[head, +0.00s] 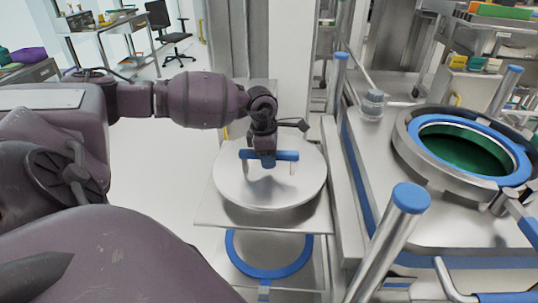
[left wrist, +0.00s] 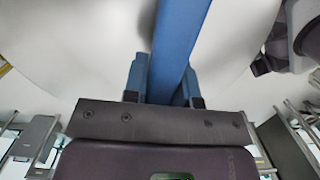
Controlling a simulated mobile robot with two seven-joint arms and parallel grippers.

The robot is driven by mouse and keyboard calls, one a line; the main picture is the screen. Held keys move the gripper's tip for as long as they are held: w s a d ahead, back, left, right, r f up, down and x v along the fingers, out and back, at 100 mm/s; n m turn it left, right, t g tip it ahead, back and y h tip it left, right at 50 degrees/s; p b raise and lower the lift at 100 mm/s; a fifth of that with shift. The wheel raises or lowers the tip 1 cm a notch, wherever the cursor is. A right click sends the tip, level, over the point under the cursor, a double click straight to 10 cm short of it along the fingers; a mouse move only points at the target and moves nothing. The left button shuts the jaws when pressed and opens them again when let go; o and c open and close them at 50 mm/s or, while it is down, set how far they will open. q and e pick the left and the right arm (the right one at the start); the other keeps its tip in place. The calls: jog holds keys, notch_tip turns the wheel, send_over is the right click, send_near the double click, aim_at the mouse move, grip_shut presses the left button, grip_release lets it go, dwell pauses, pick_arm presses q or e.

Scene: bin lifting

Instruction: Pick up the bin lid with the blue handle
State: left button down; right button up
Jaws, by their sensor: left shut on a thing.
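The round silver bin lid (head: 250,190) is in the middle of the head view, over a flat metal shelf (head: 213,212). Its blue handle (head: 288,155) is a bar across the top on light posts. My left gripper (head: 267,160) is above the lid, pointing down, and is shut on the handle. In the left wrist view, the blue handle (left wrist: 182,40) runs between the fingers, with the pale lid (left wrist: 90,45) behind it. I cannot tell whether the lid touches the shelf. My right gripper is not in view.
A blue ring (head: 235,258) shows below the shelf. At the right, a metal counter (head: 405,215) holds an open round port with a blue rim (head: 455,127) and dark green inside. A blue-capped post (head: 410,197) stands close to the lid's right. Open floor (head: 170,185) lies left.

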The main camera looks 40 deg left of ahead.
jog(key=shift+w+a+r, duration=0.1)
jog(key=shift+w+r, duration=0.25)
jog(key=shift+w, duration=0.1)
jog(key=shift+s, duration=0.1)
pick_arm(q)
jog(key=shift+w+r, duration=0.1)
jog(key=shift+r, duration=0.35)
notch_tip(320, 180, up, 20)
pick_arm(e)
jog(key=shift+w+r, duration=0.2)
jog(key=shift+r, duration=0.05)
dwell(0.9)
